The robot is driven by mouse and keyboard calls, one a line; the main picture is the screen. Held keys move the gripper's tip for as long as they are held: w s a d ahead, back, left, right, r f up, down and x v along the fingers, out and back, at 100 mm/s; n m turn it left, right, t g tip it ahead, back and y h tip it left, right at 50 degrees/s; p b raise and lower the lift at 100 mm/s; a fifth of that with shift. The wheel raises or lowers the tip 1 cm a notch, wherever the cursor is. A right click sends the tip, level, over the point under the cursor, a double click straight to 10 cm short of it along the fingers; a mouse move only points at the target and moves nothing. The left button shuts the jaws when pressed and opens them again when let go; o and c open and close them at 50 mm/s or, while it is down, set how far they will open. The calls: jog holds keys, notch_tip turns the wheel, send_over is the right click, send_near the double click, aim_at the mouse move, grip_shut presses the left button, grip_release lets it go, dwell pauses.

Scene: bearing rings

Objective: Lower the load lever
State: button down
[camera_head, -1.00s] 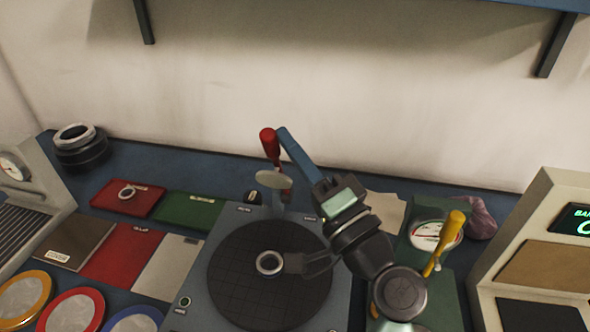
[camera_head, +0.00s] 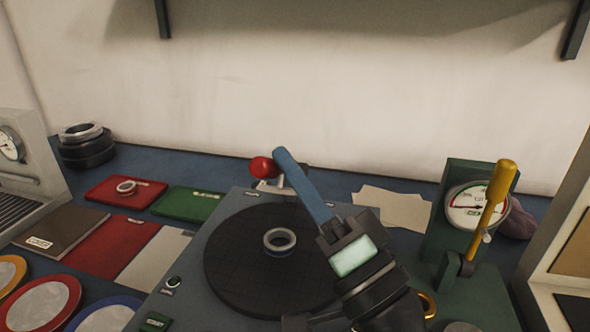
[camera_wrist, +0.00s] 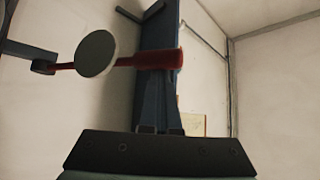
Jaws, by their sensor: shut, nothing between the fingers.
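A red-handled lever (camera_head: 262,167) stands at the back edge of the grey turntable unit. Its red knob now points toward the camera and left, beside my gripper's tip. In the wrist view, the red handle (camera_wrist: 150,61) lies sideways across my fingers, with a grey round disc (camera_wrist: 96,53) on its stem. My gripper (camera_head: 281,153), with blue fingers, is shut and empty, close to the handle; I cannot tell whether they touch. A yellow-handled lever (camera_head: 494,205) stands upright on a green gauge stand at right. No label shows which is the load lever.
A metal ring (camera_head: 280,241) lies on the black turntable (camera_head: 240,268). Red (camera_head: 110,193) and green (camera_head: 188,203) trays lie to the left, one with a small ring. Black stacked rings (camera_head: 85,150) stand at the back left. A dial gauge (camera_head: 470,207) is at right.

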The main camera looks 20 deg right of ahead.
jog(key=shift+s+a+f+b, duration=0.2)
jog(key=shift+f+b, duration=0.2)
jog(key=shift+f, duration=0.15)
jog(key=shift+s+a+f+b, duration=0.1)
jog(key=shift+s+f+b, duration=0.15)
jog(key=shift+f+b, duration=0.25)
jog(key=shift+s+a+f+b, duration=0.2)
jog(key=shift+f+b, duration=0.1)
jog(key=shift+f, duration=0.3)
jog(key=b+v, duration=0.2)
jog(key=v, duration=1.1)
